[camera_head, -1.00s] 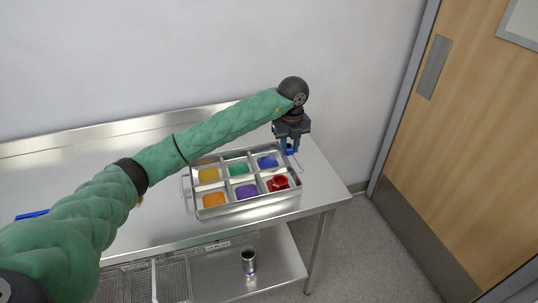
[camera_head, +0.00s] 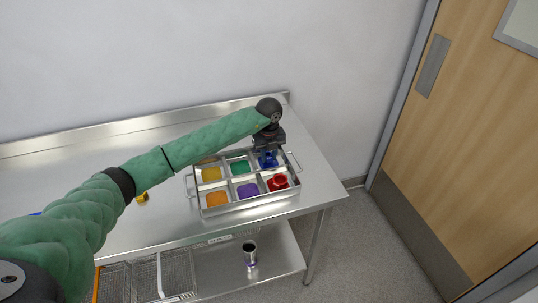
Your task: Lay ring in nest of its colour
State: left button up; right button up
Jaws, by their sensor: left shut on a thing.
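A metal tray (camera_head: 243,204) with six compartments stands on the steel table. Its nests are yellow (camera_head: 211,174), green (camera_head: 240,168) and blue in the back row, and orange (camera_head: 217,199), purple (camera_head: 247,190) and red in the front row. A red ring (camera_head: 278,182) lies in the front right compartment. My left gripper (camera_head: 268,157) is shut on a blue ring (camera_head: 268,161) at the back right compartment, the blue one. The gripper hides part of that compartment, and I cannot tell whether the ring touches the nest. My right gripper is out of view.
A small yellow thing (camera_head: 142,197) lies on the table (camera_head: 160,222) left of the tray, beside my arm. A blue thing (camera_head: 36,213) shows at the far left. A metal cup (camera_head: 249,253) and wire baskets (camera_head: 145,280) are on the lower shelf.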

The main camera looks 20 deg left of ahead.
pick_arm(q)
jog(key=shift+f, duration=0.6)
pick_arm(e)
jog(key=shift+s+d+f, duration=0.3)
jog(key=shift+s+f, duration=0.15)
pick_arm(q)
jog(key=shift+f, duration=0.1)
jog(key=o, duration=0.9)
jog(key=shift+o, duration=0.2)
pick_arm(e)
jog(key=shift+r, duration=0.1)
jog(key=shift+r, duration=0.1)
